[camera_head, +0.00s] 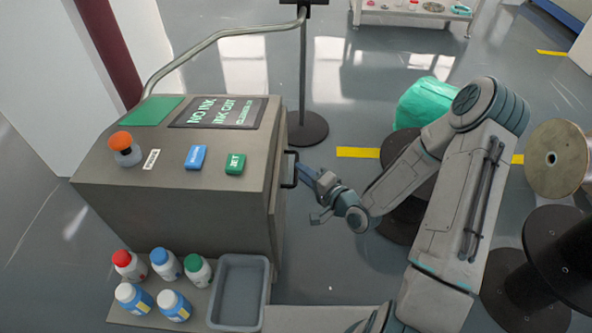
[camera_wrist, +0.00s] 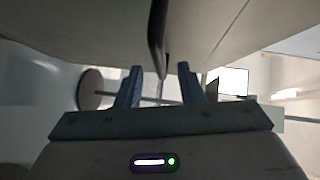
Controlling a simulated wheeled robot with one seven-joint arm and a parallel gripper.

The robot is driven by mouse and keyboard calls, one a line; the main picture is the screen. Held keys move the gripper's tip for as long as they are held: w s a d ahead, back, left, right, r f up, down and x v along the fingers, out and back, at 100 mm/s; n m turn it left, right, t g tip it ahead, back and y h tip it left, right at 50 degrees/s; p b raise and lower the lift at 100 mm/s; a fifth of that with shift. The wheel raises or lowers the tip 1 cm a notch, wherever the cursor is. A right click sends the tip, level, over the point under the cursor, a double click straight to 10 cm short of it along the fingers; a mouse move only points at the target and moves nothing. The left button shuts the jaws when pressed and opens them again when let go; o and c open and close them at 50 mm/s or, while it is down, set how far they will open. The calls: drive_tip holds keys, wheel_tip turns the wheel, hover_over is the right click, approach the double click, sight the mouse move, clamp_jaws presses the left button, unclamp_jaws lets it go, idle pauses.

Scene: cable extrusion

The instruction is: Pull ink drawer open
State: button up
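The ink drawer (camera_head: 277,190) is on the right side of the grey machine (camera_head: 190,170), and it looks closed. Its black handle (camera_head: 291,169) stands out from the drawer front near the top. My gripper (camera_head: 303,172) is just to the right of the handle in the head view. In the wrist view, the two blue fingers of my gripper (camera_wrist: 160,82) are spread apart, with the dark handle (camera_wrist: 158,40) ahead of them and roughly between them. I cannot tell whether the fingertips reach past the handle. Nothing shows as gripped.
Several ink bottles (camera_head: 165,285) and a grey bin (camera_head: 238,292) stand on a low shelf before the machine. A black post (camera_head: 303,75) stands behind.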

drive_tip(key=shift+x, duration=2.05)
clamp_jaws()
drive_tip(key=shift+d, duration=0.1)
drive_tip(key=s+d+p, duration=0.1)
drive_tip(key=d+p, duration=0.5)
drive_tip(key=d, duration=2.4)
drive_tip(key=shift+s, duration=0.1)
unclamp_jaws()
